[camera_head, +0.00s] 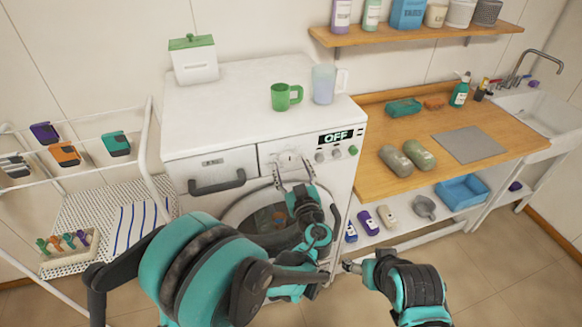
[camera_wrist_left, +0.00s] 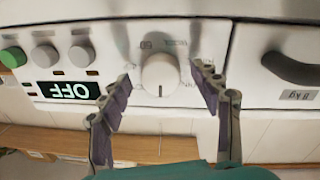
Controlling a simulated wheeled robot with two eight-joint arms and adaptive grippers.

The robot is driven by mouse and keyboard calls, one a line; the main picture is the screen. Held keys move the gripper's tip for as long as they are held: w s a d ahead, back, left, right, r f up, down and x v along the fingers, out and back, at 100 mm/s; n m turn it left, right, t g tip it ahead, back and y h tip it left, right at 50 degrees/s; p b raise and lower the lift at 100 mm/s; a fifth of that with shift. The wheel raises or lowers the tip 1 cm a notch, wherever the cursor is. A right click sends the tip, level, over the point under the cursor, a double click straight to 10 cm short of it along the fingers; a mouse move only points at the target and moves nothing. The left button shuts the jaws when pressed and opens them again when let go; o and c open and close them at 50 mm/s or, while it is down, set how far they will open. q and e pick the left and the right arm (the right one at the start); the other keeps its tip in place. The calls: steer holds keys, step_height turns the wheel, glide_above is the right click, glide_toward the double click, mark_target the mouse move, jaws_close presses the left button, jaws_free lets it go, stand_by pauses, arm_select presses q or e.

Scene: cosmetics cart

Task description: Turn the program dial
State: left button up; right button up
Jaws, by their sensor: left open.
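The program dial (camera_head: 289,160) is a round white knob on the front panel of a white washing machine (camera_head: 255,100). It also shows in the left wrist view (camera_wrist_left: 161,73), with its dark pointer line toward the bottom of that upside-down picture and printed marks around it. My left gripper (camera_head: 294,178) is open just in front of the dial. In the wrist view its fingers (camera_wrist_left: 162,80) stand on either side of the knob, with gaps visible on both sides. The display (camera_head: 336,137) reads OFF. My right gripper (camera_head: 349,267) is low, right of the machine door; its jaws are unclear.
Small buttons (camera_head: 337,153) sit under the display, and a drawer handle (camera_head: 217,183) is left of the dial. A green mug (camera_head: 286,97) and a pale pitcher (camera_head: 324,84) stand on the machine top. A wooden counter (camera_head: 470,117) is at right.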

arm_select(q)
steer(key=shift+w+a, duration=0.1)
steer(key=shift+w, duration=0.2)
steer(key=c, duration=1.2)
steer(key=shift+o, duration=0.2)
